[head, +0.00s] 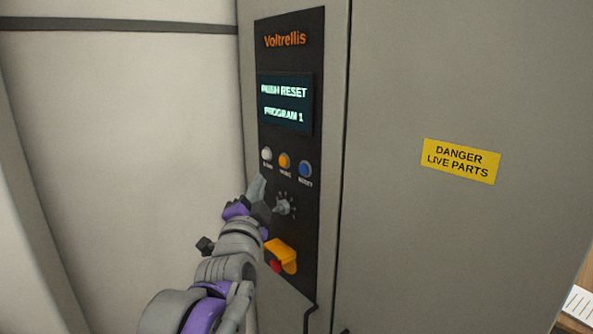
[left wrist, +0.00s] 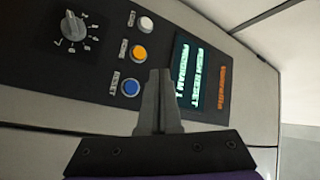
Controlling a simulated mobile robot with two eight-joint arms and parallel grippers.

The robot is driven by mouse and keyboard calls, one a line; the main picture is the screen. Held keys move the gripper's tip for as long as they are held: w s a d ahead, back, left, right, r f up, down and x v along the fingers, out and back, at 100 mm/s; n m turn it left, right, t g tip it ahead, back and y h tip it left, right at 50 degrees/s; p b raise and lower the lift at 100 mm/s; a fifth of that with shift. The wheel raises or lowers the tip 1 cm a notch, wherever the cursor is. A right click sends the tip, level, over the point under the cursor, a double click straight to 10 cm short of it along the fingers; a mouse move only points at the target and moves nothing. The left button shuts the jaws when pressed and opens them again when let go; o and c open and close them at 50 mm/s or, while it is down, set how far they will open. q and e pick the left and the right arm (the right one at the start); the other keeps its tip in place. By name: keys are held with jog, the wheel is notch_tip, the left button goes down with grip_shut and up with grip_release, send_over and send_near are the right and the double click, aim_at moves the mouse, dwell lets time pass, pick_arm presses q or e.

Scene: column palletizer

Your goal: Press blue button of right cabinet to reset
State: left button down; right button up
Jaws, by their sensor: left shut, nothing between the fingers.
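The blue button (head: 305,169) is the rightmost of three buttons on the dark control panel (head: 272,57) of the grey cabinet. It also shows in the left wrist view (left wrist: 131,87), with the lettering RESET beside it. My left gripper (head: 257,187) is shut and empty, below and left of the blue button in the head view. In the left wrist view its fingertips (left wrist: 158,73) show just right of the blue button. Contact with the panel cannot be made out. My right gripper is out of view.
A white button (head: 266,153) and an orange button (head: 285,160) sit beside the blue one. A rotary knob (head: 284,205) and an orange switch cover (head: 283,254) are below. The screen (head: 285,103) reads PUSH RESET, PROGRAM 1. A yellow danger label (head: 461,161) is on the right door.

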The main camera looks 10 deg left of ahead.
aim_at(304, 169)
pick_arm(q)
jog(key=shift+w, duration=0.1)
jog(key=w+d+b, duration=0.1)
jog(key=w+d, duration=0.4)
jog(key=w, duration=0.1)
jog(key=shift+w+d+b, duration=0.2)
jog(key=shift+w+b, duration=0.2)
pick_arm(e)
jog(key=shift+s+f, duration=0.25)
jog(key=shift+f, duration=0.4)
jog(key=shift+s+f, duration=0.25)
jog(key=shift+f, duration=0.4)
pick_arm(q)
jog(key=shift+w+d, duration=0.1)
dwell(0.8)
jog(key=shift+w+d, duration=0.2)
jog(key=shift+w, duration=0.05)
